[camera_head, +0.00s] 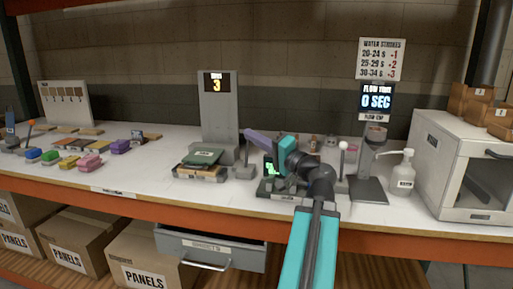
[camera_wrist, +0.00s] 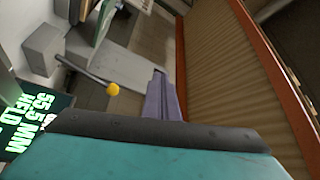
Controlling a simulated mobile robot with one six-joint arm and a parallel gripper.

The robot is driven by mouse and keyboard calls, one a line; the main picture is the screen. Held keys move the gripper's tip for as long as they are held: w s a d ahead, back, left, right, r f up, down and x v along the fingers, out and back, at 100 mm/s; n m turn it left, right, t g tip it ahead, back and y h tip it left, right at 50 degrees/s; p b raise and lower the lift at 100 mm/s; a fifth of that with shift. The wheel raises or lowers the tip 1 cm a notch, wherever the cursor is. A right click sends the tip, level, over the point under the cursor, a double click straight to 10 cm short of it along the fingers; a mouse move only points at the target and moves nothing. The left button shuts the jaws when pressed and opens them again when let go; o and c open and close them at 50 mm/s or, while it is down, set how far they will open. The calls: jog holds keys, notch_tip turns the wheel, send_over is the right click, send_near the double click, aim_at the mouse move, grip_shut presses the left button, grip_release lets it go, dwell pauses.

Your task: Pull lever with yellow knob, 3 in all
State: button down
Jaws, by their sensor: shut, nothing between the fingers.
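The lever with the yellow knob (camera_wrist: 112,89) shows in the wrist view. Its thin grey rod (camera_wrist: 85,72) runs from a grey block (camera_wrist: 42,48) to the knob. I cannot make out the yellow knob in the head view, where my arm covers part of that area. My gripper (camera_head: 248,134) has purple fingers that are shut and empty, held above the bench beside the tall grey machine (camera_head: 219,110). In the wrist view, my gripper (camera_wrist: 158,78) is right of the knob, with a visible gap in the picture. The machine's display (camera_head: 216,83) reads 3.
A dark device with a green-lit screen (camera_head: 270,167) stands below my gripper; the screen (camera_wrist: 30,125) reads 55.5 MM in the wrist view. A white-knobbed lever (camera_head: 343,146), a pump bottle (camera_head: 402,174) and a white cabinet (camera_head: 460,168) stand right. Colored blocks (camera_head: 90,161) lie left.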

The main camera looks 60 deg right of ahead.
jog(key=s+a+b, duration=0.6)
jog(key=a+b, duration=0.1)
jog(key=b, duration=0.6)
jog(key=shift+s+a+r, duration=0.3)
jog(key=shift+s+r, duration=0.05)
dwell(0.4)
dwell(0.8)
jog(key=shift+s, duration=0.1)
